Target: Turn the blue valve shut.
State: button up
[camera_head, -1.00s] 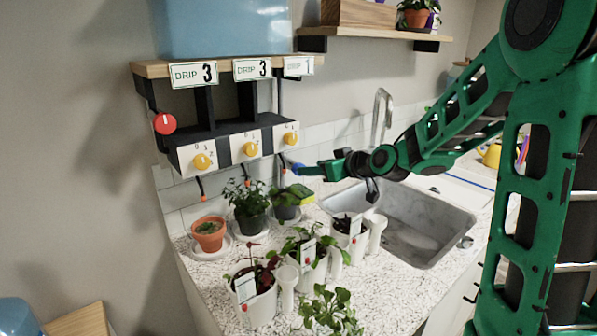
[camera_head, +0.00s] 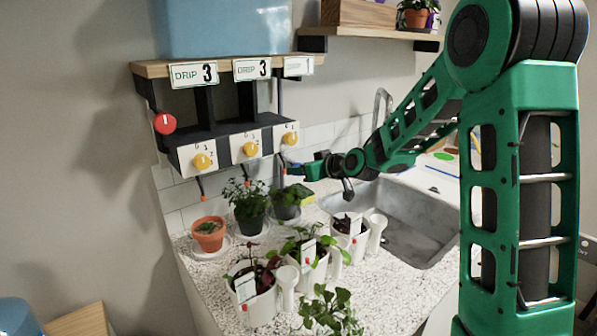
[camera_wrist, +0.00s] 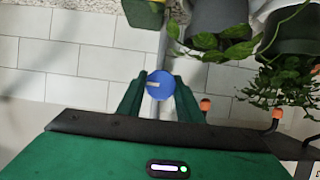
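The blue valve (camera_wrist: 161,86) shows in the wrist view as a round blue knob with a short pale mark pointing left. My gripper (camera_wrist: 161,92) has one green finger on each side of the knob. The fingers stand apart, with the knob between their tips; I cannot tell whether they press on it. In the head view, my gripper (camera_head: 291,170) reaches from the right to just below the right end of the dial shelf. Its fingers mostly hide the blue valve there.
Three yellow dials (camera_head: 250,148) and a red round knob (camera_head: 165,123) are on the black shelf unit above. Orange-tipped drip tubes (camera_wrist: 277,114) hang close by. Potted plants (camera_head: 251,208) stand on the counter (camera_head: 210,268) below, left of the sink (camera_head: 400,215).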

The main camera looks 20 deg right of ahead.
jog(key=shift+c, duration=1.4)
jog(key=n+t+h, duration=0.1)
jog(key=n, duration=0.1)
jog(key=shift+a+n+h, duration=0.1)
jog(key=shift+n+h, duration=0.2)
jog(key=n+t+h, duration=0.1)
jog(key=n, duration=0.2)
jog(key=shift+a+f+h, duration=0.1)
jog(key=shift+h, duration=0.3)
jog(key=n+t+h, duration=0.1)
jog(key=n, duration=0.2)
jog(key=shift+f+t, duration=0.1)
jog(key=shift+t, duration=0.2)
jog(key=shift+s+f+n+t, duration=0.1)
jog(key=shift+n+t, duration=0.5)
jog(key=shift+n, duration=1)
jog(key=shift+h, duration=0.4)
jog(key=o, duration=1)
